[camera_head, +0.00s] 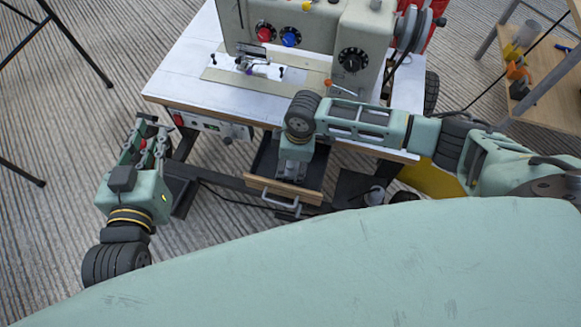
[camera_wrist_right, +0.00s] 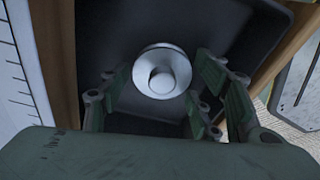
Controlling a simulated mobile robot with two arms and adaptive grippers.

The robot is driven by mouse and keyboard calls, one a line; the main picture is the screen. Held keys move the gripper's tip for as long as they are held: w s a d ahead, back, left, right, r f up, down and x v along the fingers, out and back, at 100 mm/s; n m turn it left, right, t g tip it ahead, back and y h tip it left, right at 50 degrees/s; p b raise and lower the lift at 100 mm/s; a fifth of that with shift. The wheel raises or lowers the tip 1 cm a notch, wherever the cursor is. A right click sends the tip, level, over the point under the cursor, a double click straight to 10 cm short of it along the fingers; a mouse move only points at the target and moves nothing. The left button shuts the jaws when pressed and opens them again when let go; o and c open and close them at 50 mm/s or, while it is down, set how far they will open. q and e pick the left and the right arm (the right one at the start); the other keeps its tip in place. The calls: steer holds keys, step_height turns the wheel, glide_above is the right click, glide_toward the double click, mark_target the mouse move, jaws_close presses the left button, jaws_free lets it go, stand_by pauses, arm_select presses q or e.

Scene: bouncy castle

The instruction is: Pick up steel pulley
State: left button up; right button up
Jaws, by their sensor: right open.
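The steel pulley (camera_wrist_right: 162,73) is a round, stepped, shiny disc with a central hub. In the right wrist view it lies in a dark drawer (camera_wrist_right: 115,35). My right gripper (camera_wrist_right: 160,88) is open, with one finger on each side of the pulley and gaps on both sides. I cannot tell how far above the drawer floor the fingertips are. In the head view my right gripper (camera_head: 293,168) points down into the drawer under the sewing table and hides the pulley. My left gripper (camera_head: 150,135) is open and empty, left of the table.
The white sewing table (camera_head: 190,85) carries a sewing machine (camera_head: 352,50) and overhangs the back of the drawer. The drawer's wooden front (camera_head: 284,191) has a handle. A wooden shelf (camera_head: 548,100) stands at the right. The striped floor at the left is largely free, with thin black legs.

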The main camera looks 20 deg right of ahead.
steer(key=shift+f, duration=0.15)
steer(key=c, duration=1)
steer(key=shift+c, duration=0.4)
